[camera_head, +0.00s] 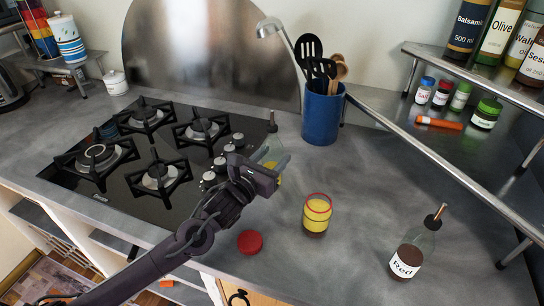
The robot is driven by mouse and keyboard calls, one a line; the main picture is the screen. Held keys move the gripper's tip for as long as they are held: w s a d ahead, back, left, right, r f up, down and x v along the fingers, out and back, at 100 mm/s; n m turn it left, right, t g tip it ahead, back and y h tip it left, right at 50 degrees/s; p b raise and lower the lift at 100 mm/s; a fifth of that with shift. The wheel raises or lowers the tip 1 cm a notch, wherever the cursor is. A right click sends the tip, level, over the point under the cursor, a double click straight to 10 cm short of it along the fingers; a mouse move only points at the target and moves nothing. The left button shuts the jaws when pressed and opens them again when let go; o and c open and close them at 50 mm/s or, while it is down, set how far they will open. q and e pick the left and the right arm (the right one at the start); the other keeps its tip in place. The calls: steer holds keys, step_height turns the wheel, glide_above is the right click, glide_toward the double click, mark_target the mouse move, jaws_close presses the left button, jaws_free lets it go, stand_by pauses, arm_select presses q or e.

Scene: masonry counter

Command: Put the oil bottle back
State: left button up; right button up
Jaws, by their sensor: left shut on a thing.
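A clear glass bottle (273,143) with a dark pourer top and yellow liquid low inside stands upright near the stove's right edge, largely hidden by my gripper. My left gripper (279,164) reaches in from the lower left and is shut on this bottle, its fingers around the body. Whether the bottle's base touches the counter is hidden. A second clear bottle (409,253) with a pourer and a label reading "Red" stands at the lower right. My right gripper is not in view.
A glass jar (316,215) with yellow and brown contents and a red lid (249,242) are near my arm. A blue utensil pot (322,117) stands behind. The gas stove (112,181) is left. A metal shelf (443,59) holds large bottles, with small spice jars below. The right-middle counter is clear.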

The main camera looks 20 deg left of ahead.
arm_select(q)
steer(key=shift+r, duration=0.1)
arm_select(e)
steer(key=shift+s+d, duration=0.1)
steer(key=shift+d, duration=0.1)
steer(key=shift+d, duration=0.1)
arm_select(q)
steer(key=shift+f, duration=0.2)
steer(key=o, duration=1.3)
steer(key=shift+c, duration=0.2)
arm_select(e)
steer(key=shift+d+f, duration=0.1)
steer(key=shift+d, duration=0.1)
